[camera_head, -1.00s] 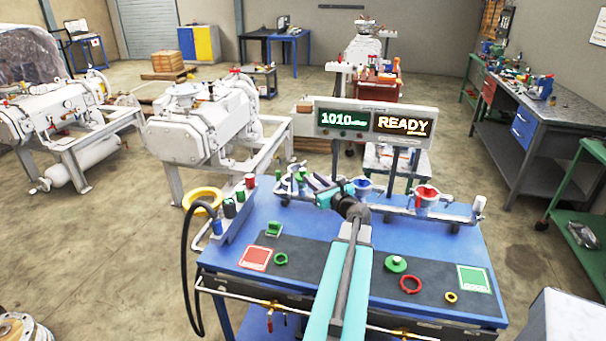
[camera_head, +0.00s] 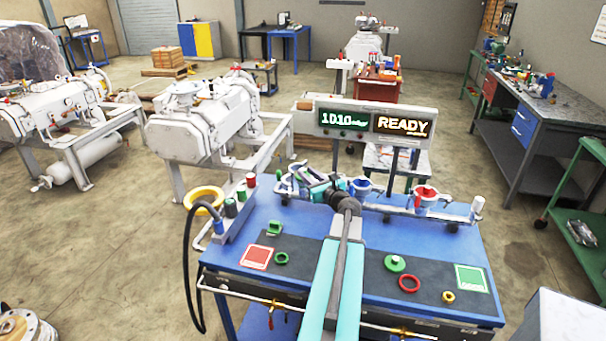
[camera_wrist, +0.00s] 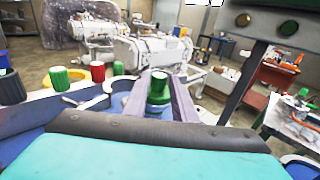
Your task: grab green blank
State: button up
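The green blank (camera_wrist: 159,92), a short green cylinder with a pale top, stands between the two fingers of my gripper (camera_wrist: 159,84) in the wrist view. The fingers are apart, one on each side of it, and I see narrow gaps beside it. Its lower part is hidden. In the head view my gripper (camera_head: 303,180) is over the left clamp on the rail at the back of the blue table (camera_head: 310,220), and it largely hides the blank there.
A rack at the table's left holds a green cylinder (camera_head: 241,193) and a red one (camera_head: 251,180). Right along the rail are a blue funnel (camera_head: 362,186) and a red funnel (camera_head: 426,192). A display (camera_head: 374,120) reading READY stands behind. Rings lie on the dark mat.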

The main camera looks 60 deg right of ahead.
aim_at(305, 172)
jog(key=shift+p+x, duration=0.6)
jog(key=shift+x, duration=1.05)
jog(key=shift+c, duration=0.4)
grip_shut()
